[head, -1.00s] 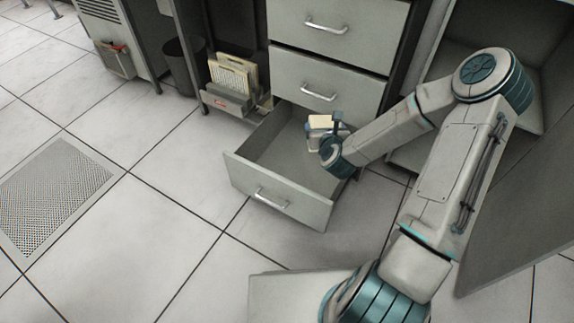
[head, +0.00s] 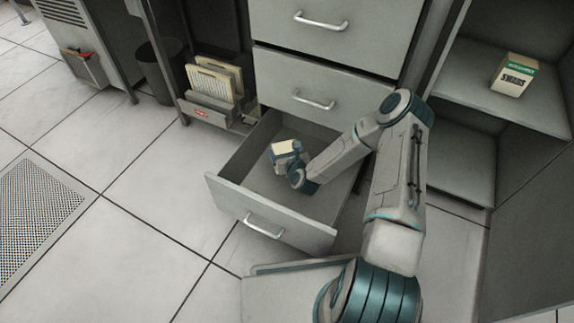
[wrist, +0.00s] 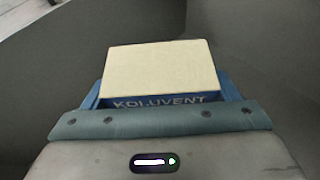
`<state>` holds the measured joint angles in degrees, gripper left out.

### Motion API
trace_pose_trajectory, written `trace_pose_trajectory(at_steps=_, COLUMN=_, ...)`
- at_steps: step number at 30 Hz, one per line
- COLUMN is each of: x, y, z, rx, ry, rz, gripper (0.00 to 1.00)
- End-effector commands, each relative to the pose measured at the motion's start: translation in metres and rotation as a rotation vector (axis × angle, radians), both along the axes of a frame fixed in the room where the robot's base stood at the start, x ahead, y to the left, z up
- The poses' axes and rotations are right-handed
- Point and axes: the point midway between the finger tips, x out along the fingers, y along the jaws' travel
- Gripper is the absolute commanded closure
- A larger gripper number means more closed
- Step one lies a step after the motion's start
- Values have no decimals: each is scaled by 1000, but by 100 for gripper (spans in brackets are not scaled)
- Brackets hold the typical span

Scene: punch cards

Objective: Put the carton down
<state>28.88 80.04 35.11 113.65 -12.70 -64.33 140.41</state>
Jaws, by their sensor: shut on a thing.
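My gripper (head: 288,158) is shut on a carton (head: 283,147) inside the open bottom drawer (head: 262,229). In the wrist view, the carton (wrist: 160,68) shows a plain cream top face and a strip of dark blue side lettered KOLUVENT. The blue fingers of my gripper (wrist: 163,88) lie along its left and right sides. The carton's underside is hidden, so I cannot tell whether it touches the drawer floor.
Two shut drawers with bar handles (head: 310,100) stand above the open one. A white and green SWABS carton (head: 513,75) sits on a shelf (head: 455,80) at the right. A file rack (head: 213,110) and a dark bin (head: 160,68) stand left. The drawer floor around my gripper looks clear.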

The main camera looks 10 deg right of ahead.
Motion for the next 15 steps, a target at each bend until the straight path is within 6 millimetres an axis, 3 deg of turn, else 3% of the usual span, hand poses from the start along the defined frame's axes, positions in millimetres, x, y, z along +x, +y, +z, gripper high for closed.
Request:
trace_pose_trajectory(at_steps=9, x=0, y=3, z=-47, rx=0, ry=-1, rz=4, gripper=44)
trace_pose_trajectory(at_steps=15, x=0, y=3, z=-50, rx=1, ry=-2, rz=4, gripper=44)
